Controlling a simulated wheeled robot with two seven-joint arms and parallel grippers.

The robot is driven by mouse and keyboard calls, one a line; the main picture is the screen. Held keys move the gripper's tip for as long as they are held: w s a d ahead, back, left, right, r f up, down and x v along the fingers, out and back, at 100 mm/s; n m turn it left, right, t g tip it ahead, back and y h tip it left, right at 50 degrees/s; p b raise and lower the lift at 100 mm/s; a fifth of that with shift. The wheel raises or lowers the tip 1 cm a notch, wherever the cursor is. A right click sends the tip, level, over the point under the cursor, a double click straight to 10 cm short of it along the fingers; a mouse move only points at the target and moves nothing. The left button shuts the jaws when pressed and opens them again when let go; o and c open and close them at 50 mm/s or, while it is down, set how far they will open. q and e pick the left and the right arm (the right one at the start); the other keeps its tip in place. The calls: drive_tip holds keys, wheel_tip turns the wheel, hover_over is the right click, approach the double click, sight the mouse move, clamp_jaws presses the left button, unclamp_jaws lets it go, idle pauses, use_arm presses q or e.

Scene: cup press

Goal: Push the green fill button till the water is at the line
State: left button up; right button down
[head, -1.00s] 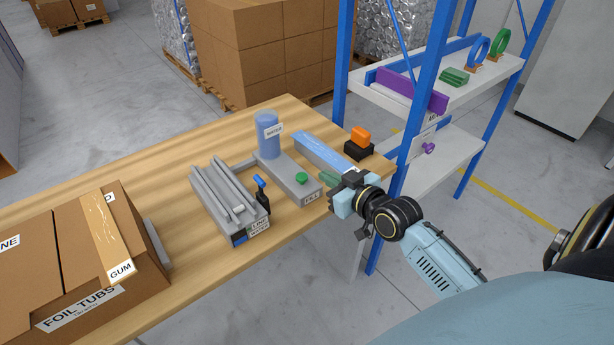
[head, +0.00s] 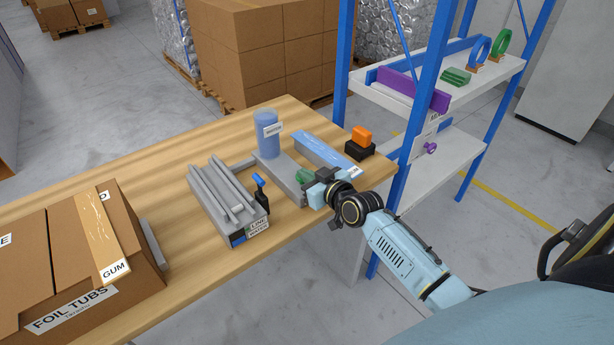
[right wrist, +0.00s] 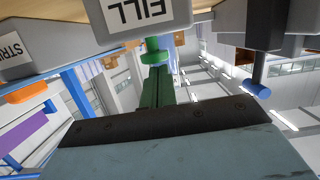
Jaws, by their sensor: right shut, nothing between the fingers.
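The grey fill unit (head: 284,176) stands on the table, with a FILL label (right wrist: 140,12) on its front in the right wrist view. A blue cylinder (head: 266,135) with a WATER label stands upright at its far end; I cannot make out a line on it. My right gripper (head: 304,177) is shut and empty, its green fingers over the near end of the fill unit. They hide the green fill button in the head view. In the right wrist view the button (right wrist: 154,57) shows right at the fingertips; I cannot tell whether they touch. My left gripper is out of view.
A grey ribbed fixture (head: 222,203) with a blue-topped black lever (head: 261,195) stands left of the fill unit. A blue strip (head: 322,152) and an orange-topped black block (head: 359,145) lie to its right. A cardboard box (head: 75,255) fills the table's left; a blue-framed shelf (head: 424,90) stands right.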

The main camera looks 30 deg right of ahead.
drive_tip(key=shift+f+b, duration=0.45)
drive_tip(key=shift+f, duration=0.55)
drive_tip(key=shift+s, duration=0.1)
idle(0.3)
drive_tip(key=shift+f, duration=0.1)
idle(0.3)
idle(0.4)
